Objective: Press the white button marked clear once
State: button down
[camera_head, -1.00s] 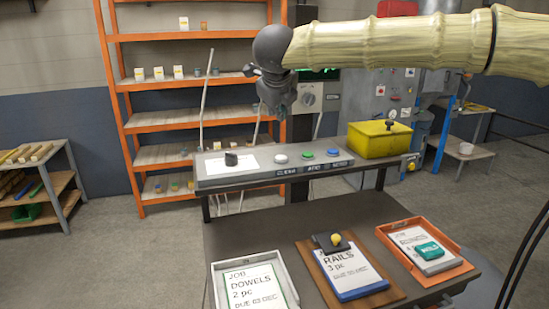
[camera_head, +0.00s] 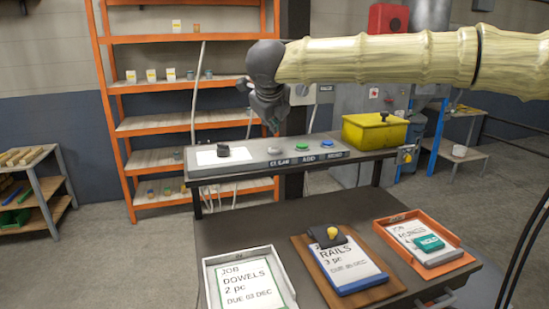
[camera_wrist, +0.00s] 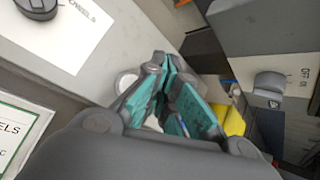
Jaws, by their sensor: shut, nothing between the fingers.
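The white button (camera_head: 273,150) sits on the grey control panel (camera_head: 225,168), above the label that reads as clear, left of a green button (camera_head: 302,149) and a blue button (camera_head: 327,143). My gripper (camera_head: 276,131) is shut and empty, pointing down just above the white button. A small gap seems to show between them, but I cannot tell contact for sure. In the wrist view, the teal-padded fingers (camera_wrist: 172,100) cover most of the panel's button area. Part of a white round shape, probably the white button (camera_wrist: 125,80), shows beside them.
A black knob (camera_head: 223,150) stands on a white sheet at the panel's left. A yellow box (camera_head: 375,133) stands right of the panel. Job trays and a clipboard (camera_head: 345,270) lie on the nearer table. An orange shelf (camera_head: 120,130) stands behind.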

aim_at(271, 148)
jog(key=shift+f, duration=1.4)
jog(key=shift+f, duration=0.75)
dwell(1.4)
jog(key=shift+r, duration=0.1)
jog(key=shift+r+p, duration=0.5)
jog(key=shift+r, duration=0.2)
jog(key=shift+r, duration=0.1)
jog(key=shift+r+p, duration=2.1)
jog(key=shift+r, duration=0.3)
